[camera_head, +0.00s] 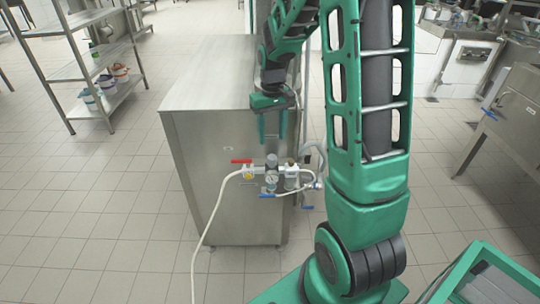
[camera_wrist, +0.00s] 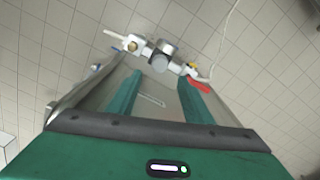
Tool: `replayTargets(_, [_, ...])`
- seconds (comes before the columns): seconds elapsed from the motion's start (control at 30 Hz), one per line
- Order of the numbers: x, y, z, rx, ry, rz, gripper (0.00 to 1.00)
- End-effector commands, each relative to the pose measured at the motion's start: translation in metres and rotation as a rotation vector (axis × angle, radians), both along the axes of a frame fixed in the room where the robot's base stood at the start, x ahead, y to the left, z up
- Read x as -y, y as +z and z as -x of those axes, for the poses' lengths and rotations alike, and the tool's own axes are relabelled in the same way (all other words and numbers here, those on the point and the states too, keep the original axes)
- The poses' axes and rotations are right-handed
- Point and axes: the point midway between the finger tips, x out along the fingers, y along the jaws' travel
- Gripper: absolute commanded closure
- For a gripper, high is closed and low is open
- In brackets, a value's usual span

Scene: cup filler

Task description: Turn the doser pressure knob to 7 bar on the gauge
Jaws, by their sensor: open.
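The doser's air fitting assembly is mounted on the side of a steel cabinet (camera_head: 215,150). Its dark pressure knob (camera_head: 271,160) sits in the middle, with a small round gauge (camera_head: 271,179) just below it. The gauge is too small to read. My gripper (camera_head: 272,139) is open and empty, its two teal fingers pointing down just above the knob. In the wrist view my gripper's fingers (camera_wrist: 162,76) are spread wide, and the grey knob (camera_wrist: 161,54) lies beyond the tips, roughly between them. The fingers appear apart from the knob.
A red lever (camera_head: 241,161) is left of the knob, close to one finger in the wrist view (camera_wrist: 199,86). A pale hose (camera_head: 212,215) runs to the floor. A shelf rack (camera_head: 100,75) stands far left. The tiled floor between is clear.

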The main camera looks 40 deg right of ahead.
Motion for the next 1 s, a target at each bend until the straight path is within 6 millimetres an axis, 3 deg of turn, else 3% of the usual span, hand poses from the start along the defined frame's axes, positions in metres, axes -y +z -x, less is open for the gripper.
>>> replayTargets(0.3, [0.000, -0.057, 0.001, -0.004, -0.002, -0.001, 0.54])
replayTargets(0.5, [0.000, -0.081, 0.001, -0.003, -0.003, -0.001, 0.54])
replayTargets(0.93, [0.000, -0.091, 0.000, 0.000, -0.003, 0.000, 0.54])
replayTargets(0.97, [0.000, -0.091, 0.000, 0.000, -0.003, 0.000, 0.56])
replayTargets(1.0, [0.000, -0.091, 0.000, 0.000, -0.003, 0.000, 0.66])
